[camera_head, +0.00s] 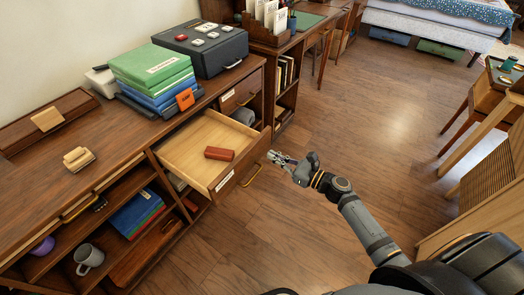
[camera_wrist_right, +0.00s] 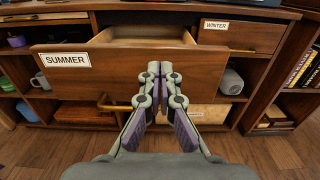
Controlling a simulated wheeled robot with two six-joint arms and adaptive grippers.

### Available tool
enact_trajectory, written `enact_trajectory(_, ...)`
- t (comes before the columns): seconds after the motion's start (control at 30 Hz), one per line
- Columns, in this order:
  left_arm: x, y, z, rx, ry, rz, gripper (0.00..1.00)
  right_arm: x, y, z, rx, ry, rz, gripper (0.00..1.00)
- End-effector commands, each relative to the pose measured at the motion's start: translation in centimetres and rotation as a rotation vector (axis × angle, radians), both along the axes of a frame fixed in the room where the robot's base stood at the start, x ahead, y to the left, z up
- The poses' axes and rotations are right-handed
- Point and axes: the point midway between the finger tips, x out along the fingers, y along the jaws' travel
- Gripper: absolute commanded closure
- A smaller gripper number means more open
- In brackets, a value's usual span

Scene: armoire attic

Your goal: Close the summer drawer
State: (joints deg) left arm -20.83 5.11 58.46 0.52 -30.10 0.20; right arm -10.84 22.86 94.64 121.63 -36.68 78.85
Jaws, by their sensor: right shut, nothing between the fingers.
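The summer drawer (camera_head: 208,150) is pulled out of the long wooden cabinet, with a red-brown block (camera_head: 219,154) lying inside. In the right wrist view its front (camera_wrist_right: 195,72) carries a "SUMMER" label (camera_wrist_right: 62,61) and a brass handle (camera_wrist_right: 112,106) low down. My right gripper (camera_head: 271,156) is shut and empty. In the right wrist view the gripper (camera_wrist_right: 160,68) points at the drawer front, right of the label and handle. I cannot tell whether the fingertips touch the wood. My left gripper is not in view.
The winter drawer (camera_wrist_right: 240,35) beside it is shut. On the cabinet top stand stacked green and blue folders (camera_head: 152,70) and a dark case (camera_head: 200,48). Open shelves below hold a grey mug (camera_head: 88,257). A slatted chair (camera_head: 490,185) stands at right; the floor between is clear.

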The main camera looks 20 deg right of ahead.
Motion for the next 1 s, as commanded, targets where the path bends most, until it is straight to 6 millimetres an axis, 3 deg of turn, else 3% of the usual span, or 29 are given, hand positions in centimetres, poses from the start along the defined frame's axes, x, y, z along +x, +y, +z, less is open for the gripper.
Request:
enact_trajectory(0.1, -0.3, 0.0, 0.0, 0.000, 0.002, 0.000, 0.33, 1.9, 1.5, 0.2, 0.004, -0.001, -0.002, 1.00)
enact_trajectory(0.3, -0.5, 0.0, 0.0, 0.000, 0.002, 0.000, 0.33, 3.8, 3.0, 0.1, 0.002, 0.000, 0.000, 1.00)
enact_trajectory(0.83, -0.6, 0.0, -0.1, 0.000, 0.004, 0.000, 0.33, 4.4, 3.5, 0.0, -0.001, 0.001, 0.000, 1.00)
enact_trajectory(1.0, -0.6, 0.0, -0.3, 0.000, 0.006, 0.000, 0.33, 5.5, 4.3, 0.0, 0.001, 0.000, 0.000, 1.00)
